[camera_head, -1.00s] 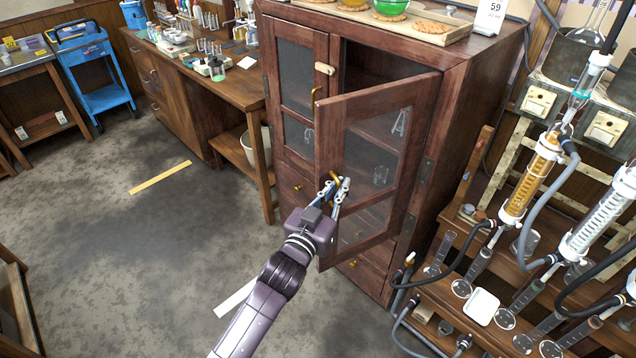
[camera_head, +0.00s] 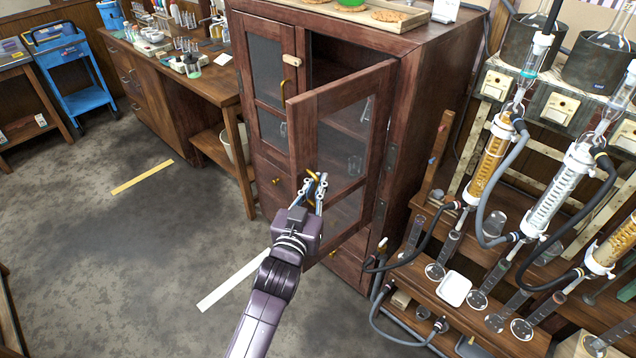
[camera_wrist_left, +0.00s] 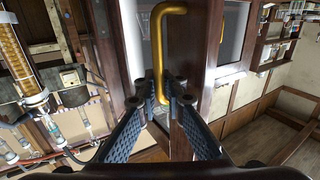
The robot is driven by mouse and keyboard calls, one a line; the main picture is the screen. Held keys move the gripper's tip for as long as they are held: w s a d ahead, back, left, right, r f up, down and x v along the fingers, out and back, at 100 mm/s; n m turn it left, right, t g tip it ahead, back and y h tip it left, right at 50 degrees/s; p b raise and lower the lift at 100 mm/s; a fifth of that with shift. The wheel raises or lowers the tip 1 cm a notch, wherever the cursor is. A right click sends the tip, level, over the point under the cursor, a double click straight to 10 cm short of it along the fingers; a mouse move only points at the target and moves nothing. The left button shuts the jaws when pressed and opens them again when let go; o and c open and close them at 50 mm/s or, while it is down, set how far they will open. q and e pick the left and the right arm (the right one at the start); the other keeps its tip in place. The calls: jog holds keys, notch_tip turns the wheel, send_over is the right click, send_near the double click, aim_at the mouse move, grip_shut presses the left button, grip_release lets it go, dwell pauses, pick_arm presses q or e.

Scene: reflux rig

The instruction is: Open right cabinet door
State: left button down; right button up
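The right cabinet door (camera_head: 341,90) is a dark red wooden frame with glass panes. It stands ajar, its free edge swung out from the cabinet (camera_head: 400,150), with the hinges on its right. Its brass handle (camera_head: 311,174) also shows upright in the left wrist view (camera_wrist_left: 158,45). My left gripper (camera_head: 314,184) is at this handle, and in the left wrist view its two fingers (camera_wrist_left: 161,88) close in on both sides of the handle's lower part. My right gripper is in neither view.
The left cabinet door (camera_head: 263,70) is closed, with a wooden latch piece (camera_head: 292,60) at its upper right edge. Glassware on a wooden rack (camera_head: 480,325) stands close to the right. The floor (camera_head: 150,250) at left is open.

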pick_arm(q)
jog(key=c, duration=2.3)
grip_release()
jog(key=shift+a+f, duration=0.15)
jog(key=shift+f, duration=0.1)
jog(key=shift+c, duration=0.2)
jog(key=shift+s+a+r, duration=0.15)
jog(key=shift+r, duration=0.05)
jog(key=v, duration=1.2)
